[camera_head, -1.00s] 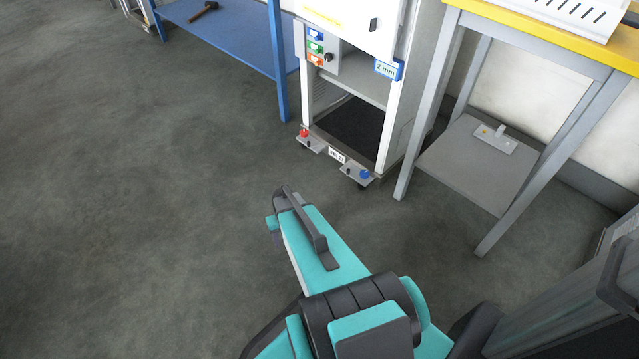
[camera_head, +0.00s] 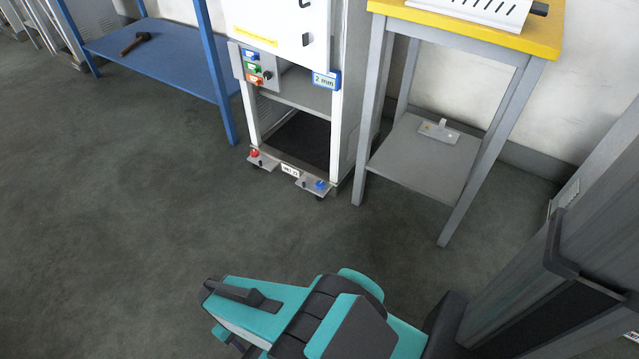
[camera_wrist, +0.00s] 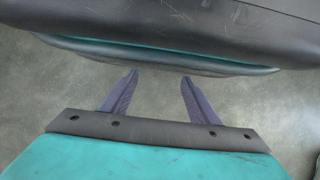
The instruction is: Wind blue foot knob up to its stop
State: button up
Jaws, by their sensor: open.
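The blue foot knob (camera_head: 320,184) sits on a small metal foot bracket at the front right bottom of the white dispenser cabinet (camera_head: 342,90). A red foot knob (camera_head: 254,153) sits on the matching bracket at the front left. In the wrist view my gripper (camera_wrist: 159,76) shows two dark fingers spread apart with nothing between them. Bare floor and a dark, teal-edged part of my own body lie beyond them. In the head view my folded teal arm is low in the picture, well short of the cabinet; its fingertips are hard to make out there.
A yellow-topped bench (camera_head: 400,8) with a low grey shelf (camera_head: 400,165) stands right of the cabinet, its front leg close to the blue knob. A blue shelf unit (camera_head: 180,60) holding a hammer (camera_head: 135,43) stands left. The floor (camera_head: 150,220) in front is clear.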

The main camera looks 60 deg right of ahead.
aim_at(320, 185)
jog(key=k, duration=1.35)
jog(key=z, duration=0.65)
jog(key=i, duration=1.95)
jog(key=u, duration=0.65)
